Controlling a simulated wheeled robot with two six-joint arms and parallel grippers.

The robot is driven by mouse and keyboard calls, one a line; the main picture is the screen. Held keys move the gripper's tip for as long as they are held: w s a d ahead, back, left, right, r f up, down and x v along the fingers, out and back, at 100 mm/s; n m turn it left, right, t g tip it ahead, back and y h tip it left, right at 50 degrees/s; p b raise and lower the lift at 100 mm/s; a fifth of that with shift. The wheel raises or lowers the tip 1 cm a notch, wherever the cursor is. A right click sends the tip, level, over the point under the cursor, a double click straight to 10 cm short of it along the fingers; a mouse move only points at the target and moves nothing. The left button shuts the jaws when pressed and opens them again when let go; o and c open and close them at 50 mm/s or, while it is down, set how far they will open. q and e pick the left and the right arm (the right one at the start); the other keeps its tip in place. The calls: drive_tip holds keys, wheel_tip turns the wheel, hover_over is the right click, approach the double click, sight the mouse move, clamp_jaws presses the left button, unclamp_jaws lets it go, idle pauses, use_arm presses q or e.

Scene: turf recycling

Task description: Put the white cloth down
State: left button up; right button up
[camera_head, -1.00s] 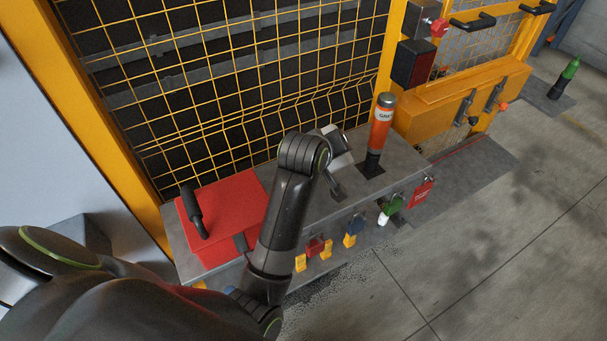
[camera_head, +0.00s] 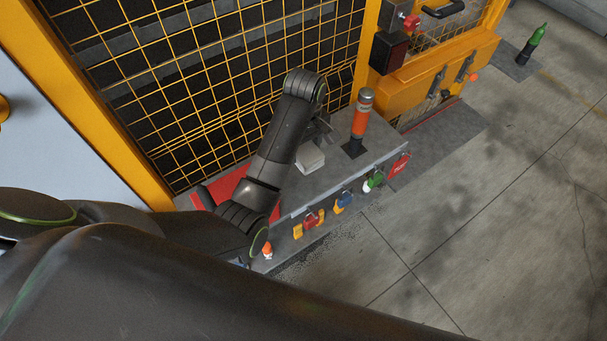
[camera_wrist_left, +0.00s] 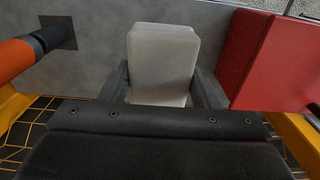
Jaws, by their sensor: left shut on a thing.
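The white cloth (camera_head: 310,158) is a folded, block-like pad at the grey bench top (camera_head: 372,160), between the red box and the orange post. My left gripper (camera_head: 312,143) comes down on it from above, partly hidden by its own arm. In the left wrist view the cloth (camera_wrist_left: 162,62) sits between the two fingers of the left gripper (camera_wrist_left: 162,90), which is shut on it. I cannot tell whether the cloth touches the bench. My right gripper is not in view.
The red box (camera_head: 222,187) stands left of the cloth, and the orange post (camera_head: 361,122) stands to its right. A yellow mesh fence (camera_head: 220,90) rises behind the bench. Several padlocks hang along the bench's front edge, including a green one (camera_head: 376,178).

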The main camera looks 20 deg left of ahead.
sight(304, 157)
use_arm(q)
drive_tip(key=shift+f, duration=0.35)
wheel_tip(304, 157, down, 3)
drive_tip(key=shift+r+b, duration=0.2)
drive_tip(key=shift+b, duration=1)
drive_tip(key=shift+f+p, duration=0.7)
wheel_tip(304, 157, down, 5)
drive_tip(key=shift+r+p, duration=0.1)
drive_tip(key=shift+p, duration=0.45)
drive_tip(key=o, duration=1)
drive_tip(key=shift+c, duration=0.2)
